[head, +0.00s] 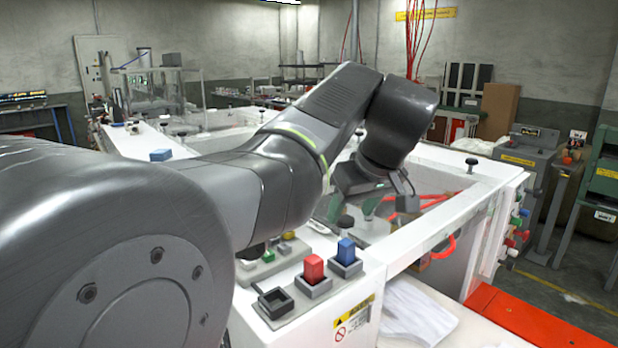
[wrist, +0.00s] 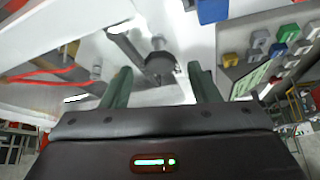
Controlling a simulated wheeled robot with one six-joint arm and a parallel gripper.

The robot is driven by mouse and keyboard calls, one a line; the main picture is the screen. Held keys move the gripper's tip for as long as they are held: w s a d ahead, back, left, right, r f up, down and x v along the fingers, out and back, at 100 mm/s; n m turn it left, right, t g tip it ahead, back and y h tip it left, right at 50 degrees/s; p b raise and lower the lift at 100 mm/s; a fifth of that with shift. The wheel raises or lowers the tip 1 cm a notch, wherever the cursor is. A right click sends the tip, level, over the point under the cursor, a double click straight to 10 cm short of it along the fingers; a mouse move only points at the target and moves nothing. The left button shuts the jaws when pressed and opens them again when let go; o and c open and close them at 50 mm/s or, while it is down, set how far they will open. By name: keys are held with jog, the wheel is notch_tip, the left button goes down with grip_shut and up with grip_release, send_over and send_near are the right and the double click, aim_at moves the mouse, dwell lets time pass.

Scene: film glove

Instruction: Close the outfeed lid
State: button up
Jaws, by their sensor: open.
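A white-framed machine (head: 450,222) with a clear, glassy top section stands ahead of me. I cannot tell for certain which panel is the outfeed lid, or how far open it is. A dark round knob (head: 345,222) on a grey base is below my gripper (head: 353,208) in the head view. In the wrist view the knob (wrist: 158,66) lies between and beyond the two green fingers of my gripper (wrist: 160,74). The fingers are spread apart with nothing between them. Whether they touch the knob is unclear. My arm hides part of the machine top.
Red (head: 313,269) and blue (head: 346,252) blocks sit in grey holders at the near panel, beside an empty black holder (head: 275,301). Red tubing (head: 410,203) runs inside the machine. Another dark knob (head: 472,163) stands on the right frame. White cloth (head: 415,312) lies lower right.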

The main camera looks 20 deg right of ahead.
jog(key=v, duration=1)
jog(key=shift+s+r, duration=0.25)
jog(key=shift+r, duration=0.05)
jog(key=x, duration=1.3)
jog(key=shift+w, duration=0.1)
jog(key=shift+w+f, duration=0.2)
jog(key=shift+f, duration=0.05)
jog(key=shift+r+p, duration=0.4)
jog(key=shift+r, duration=0.05)
jog(key=shift+f, duration=0.1)
